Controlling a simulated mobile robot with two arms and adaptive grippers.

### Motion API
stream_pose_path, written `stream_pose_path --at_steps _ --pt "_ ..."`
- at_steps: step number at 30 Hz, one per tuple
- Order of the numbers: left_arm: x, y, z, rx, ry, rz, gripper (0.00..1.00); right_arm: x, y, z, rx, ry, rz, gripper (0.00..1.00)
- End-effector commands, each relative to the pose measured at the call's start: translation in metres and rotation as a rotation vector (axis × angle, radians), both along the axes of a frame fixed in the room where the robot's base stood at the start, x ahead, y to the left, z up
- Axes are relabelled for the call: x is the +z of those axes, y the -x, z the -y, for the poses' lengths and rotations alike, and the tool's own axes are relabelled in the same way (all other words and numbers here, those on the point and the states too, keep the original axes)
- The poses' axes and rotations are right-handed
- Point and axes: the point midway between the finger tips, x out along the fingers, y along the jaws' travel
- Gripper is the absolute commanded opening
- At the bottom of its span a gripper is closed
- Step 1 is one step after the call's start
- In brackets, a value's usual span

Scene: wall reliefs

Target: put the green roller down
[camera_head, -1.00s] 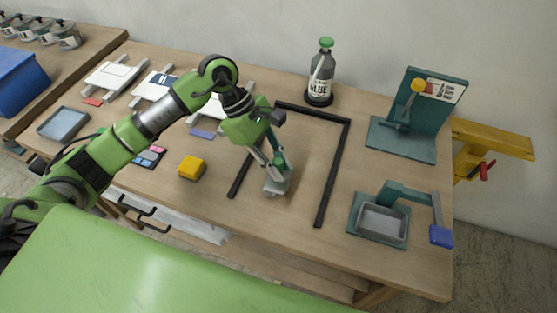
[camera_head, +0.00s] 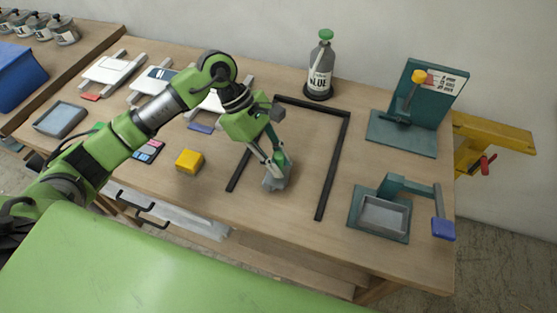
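My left gripper (camera_head: 273,160) points down inside the black frame (camera_head: 334,165) on the wooden table, near its open front side. Its fingers are shut around the green roller (camera_head: 281,160), whose green part shows between and beside them. A pale grey part (camera_head: 276,181) shows below the fingertips, at or just above the tabletop. I cannot tell for sure whether it touches the wood. The fingers hide part of the roller. My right gripper is not in view.
A glue bottle (camera_head: 320,70) stands behind the frame. A yellow block (camera_head: 190,161) lies to its left. A teal press (camera_head: 410,115) and a teal stand with a grey tray (camera_head: 383,216) are on the right. The tabletop inside the frame is mostly bare.

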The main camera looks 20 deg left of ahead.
Motion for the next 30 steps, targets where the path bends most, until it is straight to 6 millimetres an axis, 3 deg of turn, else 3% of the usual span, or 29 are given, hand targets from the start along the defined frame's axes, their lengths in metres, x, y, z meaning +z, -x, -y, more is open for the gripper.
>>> stream_pose_path --at_steps 1,11,19,20,22,30 --pt "-0.008 0.004 -0.002 -0.001 -0.011 -0.016 0.33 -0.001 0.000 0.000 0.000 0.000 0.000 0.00" --pt "-0.003 0.002 -0.001 -0.001 -0.004 -0.009 0.34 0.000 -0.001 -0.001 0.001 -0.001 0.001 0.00" --pt "0.016 0.002 0.000 -0.001 -0.002 -0.009 0.34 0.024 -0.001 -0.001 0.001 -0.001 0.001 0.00" --pt "0.015 0.000 -0.004 0.001 -0.003 -0.004 0.34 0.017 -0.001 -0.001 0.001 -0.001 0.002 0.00" --pt "0.027 -0.003 -0.014 0.003 -0.004 0.001 0.34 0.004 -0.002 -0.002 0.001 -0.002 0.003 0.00" --pt "0.082 -0.008 -0.045 0.003 -0.003 -0.001 0.34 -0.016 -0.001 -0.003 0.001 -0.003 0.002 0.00"
